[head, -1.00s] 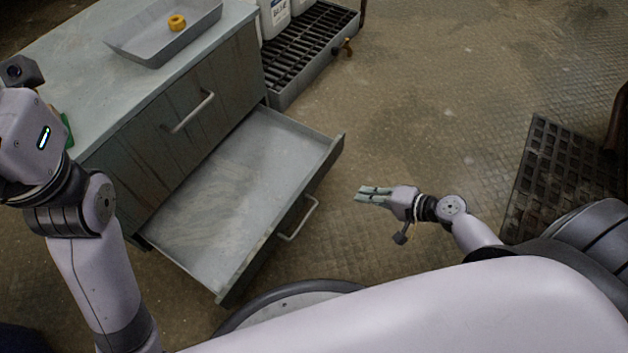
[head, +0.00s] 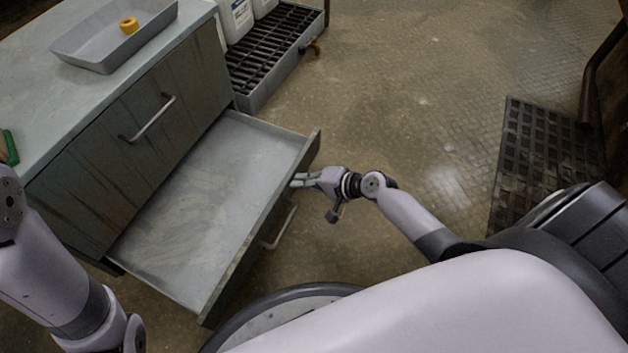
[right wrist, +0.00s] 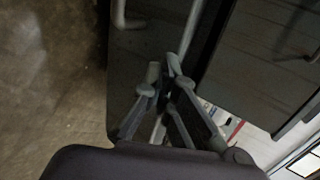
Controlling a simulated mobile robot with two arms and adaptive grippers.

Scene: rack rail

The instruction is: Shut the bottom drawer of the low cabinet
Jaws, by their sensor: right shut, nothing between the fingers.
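The low cabinet (head: 75,183) stands at the left with its bottom drawer (head: 205,205) pulled far out and empty. The drawer front carries a bar handle (head: 279,228), which also shows at the top of the right wrist view (right wrist: 120,14). My right gripper (head: 293,181) is shut and empty, its fingertips at the outer face of the drawer front, near its far end. In the right wrist view its fingers (right wrist: 164,68) lie close before the dark drawer front; I cannot tell whether they touch. My left arm shows at the left edge, but its gripper is out of view.
A grey tray (head: 85,56) with a yellow ring (head: 129,25) sits on the cabinet top. A black grated stand (head: 268,58) with white jugs (head: 236,20) is beyond the cabinet. A black mat (head: 540,150) lies at right. The floor between is clear.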

